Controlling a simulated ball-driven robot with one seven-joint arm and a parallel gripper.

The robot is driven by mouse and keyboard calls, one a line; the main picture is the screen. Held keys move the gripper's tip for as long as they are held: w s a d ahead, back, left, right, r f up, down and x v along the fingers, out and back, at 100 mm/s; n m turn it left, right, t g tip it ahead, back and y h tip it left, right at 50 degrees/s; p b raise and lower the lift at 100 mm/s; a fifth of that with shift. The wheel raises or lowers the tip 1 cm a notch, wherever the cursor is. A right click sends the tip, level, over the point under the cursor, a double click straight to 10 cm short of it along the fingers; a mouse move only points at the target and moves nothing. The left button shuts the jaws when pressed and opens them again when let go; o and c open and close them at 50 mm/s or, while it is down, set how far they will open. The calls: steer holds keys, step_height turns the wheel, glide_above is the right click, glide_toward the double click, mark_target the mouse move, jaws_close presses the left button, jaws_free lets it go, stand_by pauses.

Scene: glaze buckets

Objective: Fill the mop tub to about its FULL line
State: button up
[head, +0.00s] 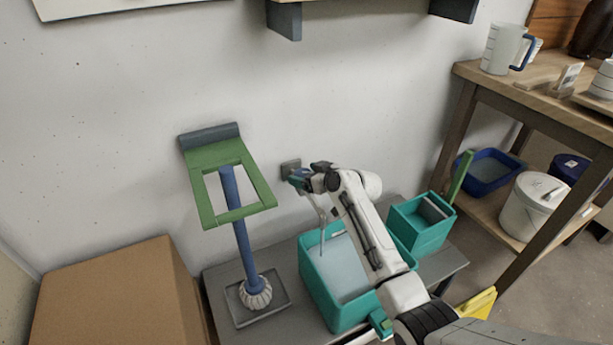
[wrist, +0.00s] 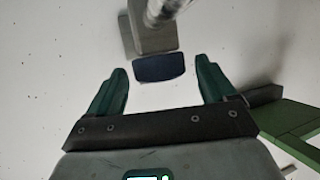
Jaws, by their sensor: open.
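The teal mop tub (head: 313,288) stands on a low grey bench and holds pale bluish water (head: 335,268). I cannot make out its FULL line. A wall tap (head: 289,166) sits above it, partly hidden by my gripper. A thin pale streak (head: 321,232) runs from below the gripper into the tub; it looks like running water. My gripper (head: 296,181) is at the tap. In the wrist view its green fingers (wrist: 163,88) are open, with the tap's dark blue handle end (wrist: 158,67) just ahead of and between the tips, apparently not gripped. My arm hides the tub's right part.
A mop (head: 241,230) stands left of the tub, through a green wall bracket (head: 204,213). A smaller teal bucket (head: 421,243) is to the right. A cardboard box (head: 115,295) is at left. A wooden shelf table (head: 470,75) holds a jug (head: 501,48).

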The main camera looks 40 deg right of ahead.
steer(key=c, duration=1.1)
steer(key=shift+o, duration=0.2)
steer(key=shift+f, duration=0.1)
